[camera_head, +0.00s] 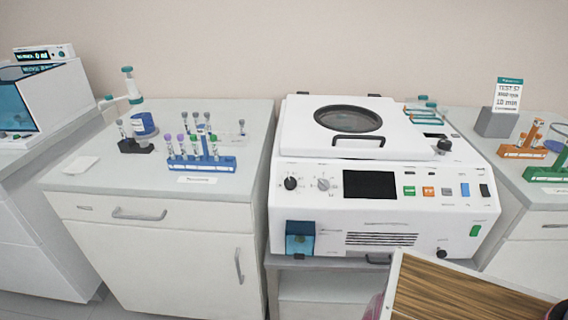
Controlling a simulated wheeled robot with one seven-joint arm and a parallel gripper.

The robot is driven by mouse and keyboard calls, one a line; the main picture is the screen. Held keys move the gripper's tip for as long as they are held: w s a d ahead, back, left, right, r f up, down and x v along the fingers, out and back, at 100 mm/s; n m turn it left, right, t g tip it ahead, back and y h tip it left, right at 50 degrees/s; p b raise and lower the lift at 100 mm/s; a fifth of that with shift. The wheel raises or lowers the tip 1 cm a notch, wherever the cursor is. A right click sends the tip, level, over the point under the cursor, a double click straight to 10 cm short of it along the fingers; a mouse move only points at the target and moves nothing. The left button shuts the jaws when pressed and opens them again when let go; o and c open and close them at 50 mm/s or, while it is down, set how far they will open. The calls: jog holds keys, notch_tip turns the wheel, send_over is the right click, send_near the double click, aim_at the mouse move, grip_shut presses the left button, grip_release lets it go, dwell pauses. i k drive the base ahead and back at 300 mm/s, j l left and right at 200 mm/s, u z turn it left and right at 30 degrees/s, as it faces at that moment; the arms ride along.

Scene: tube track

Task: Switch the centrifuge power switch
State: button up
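The centrifuge (400,150) is a white box on a stand right of the middle, with its round-windowed lid (349,118) shut. Its sloped front has two knobs, a dark display (369,184), and a row of green, orange, grey and blue buttons. A black rocker switch (485,190) is at the right end of that row. A green switch-like part (475,231) is lower on the right front. I cannot tell from labels which one is the power switch, or its position. My gripper is not recognisable in view.
A wood-grained panel with a white edge (450,295) fills the bottom right, close to the camera. Left is a cabinet with a blue tube rack (205,165). Right is a bench with orange (522,152) and green (552,174) racks and a grey block sign holder (496,123).

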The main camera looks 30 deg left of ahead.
aim_at(475, 231)
jog(key=u, duration=0.8)
jog(key=k, duration=0.95)
jog(key=i+l+z, duration=0.5)
jog(key=i+l, duration=0.05)
jog(key=l, duration=0.1)
